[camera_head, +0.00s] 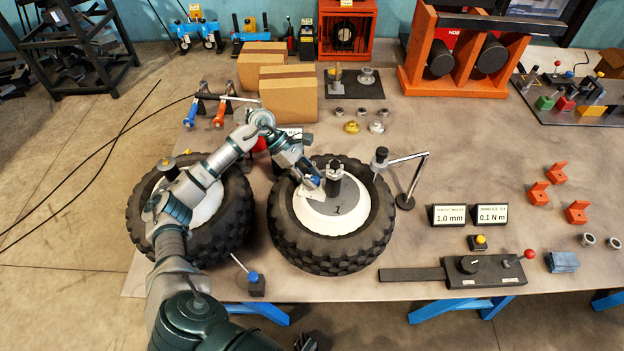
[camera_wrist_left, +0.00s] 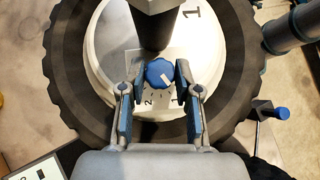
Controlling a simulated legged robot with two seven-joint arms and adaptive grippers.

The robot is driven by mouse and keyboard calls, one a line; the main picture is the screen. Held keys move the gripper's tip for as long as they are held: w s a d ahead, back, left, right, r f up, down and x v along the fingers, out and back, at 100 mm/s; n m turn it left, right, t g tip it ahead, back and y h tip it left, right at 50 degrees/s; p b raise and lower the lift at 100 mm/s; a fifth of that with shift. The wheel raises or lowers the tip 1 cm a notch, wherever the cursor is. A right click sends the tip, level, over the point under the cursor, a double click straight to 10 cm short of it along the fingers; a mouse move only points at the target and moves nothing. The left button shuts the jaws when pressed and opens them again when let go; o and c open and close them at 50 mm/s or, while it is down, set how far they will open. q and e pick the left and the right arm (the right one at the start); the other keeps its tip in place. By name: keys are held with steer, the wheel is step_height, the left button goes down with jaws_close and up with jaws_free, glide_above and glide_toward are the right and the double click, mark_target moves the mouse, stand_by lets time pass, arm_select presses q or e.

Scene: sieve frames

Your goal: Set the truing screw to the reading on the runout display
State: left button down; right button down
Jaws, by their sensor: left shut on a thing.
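The wheel (camera_head: 331,260) with a pale hub marked 1 lies flat on the table. Its truing screw has a blue knob (camera_wrist_left: 160,72) with a white pointer line, above a white dial plate with figures 1 and 2. The line slants toward the lower right, on the 1 side. My left gripper (camera_wrist_left: 158,78) has its fingers on either side of the knob and is shut on it; it also reaches the hub in the head view (camera_head: 313,182). The runout display (camera_head: 449,216) reads 1.0 mm. I cannot make out my right gripper.
A second display (camera_head: 491,215) reads 0.1 N m. A dark post (camera_head: 334,174) rises from the hub close to my fingers. A jointed gauge stand (camera_head: 405,200) is right of the wheel. Another tyre (camera_head: 236,232) lies to the left. Cardboard boxes (camera_head: 288,97) stand behind.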

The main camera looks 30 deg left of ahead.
arm_select(q)
steer(key=shift+w+r, duration=0.1)
steer(key=shift+r, duration=0.1)
steer(key=c, duration=0.9)
jaws_free()
steer(key=shift+a, duration=0.1)
steer(key=shift+o, duration=0.4)
steer(key=shift+f, duration=0.15)
steer(key=w+v, duration=0.1)
steer(key=v, duration=1.1)
steer(key=shift+s, duration=0.35)
steer(key=shift+f, duration=0.1)
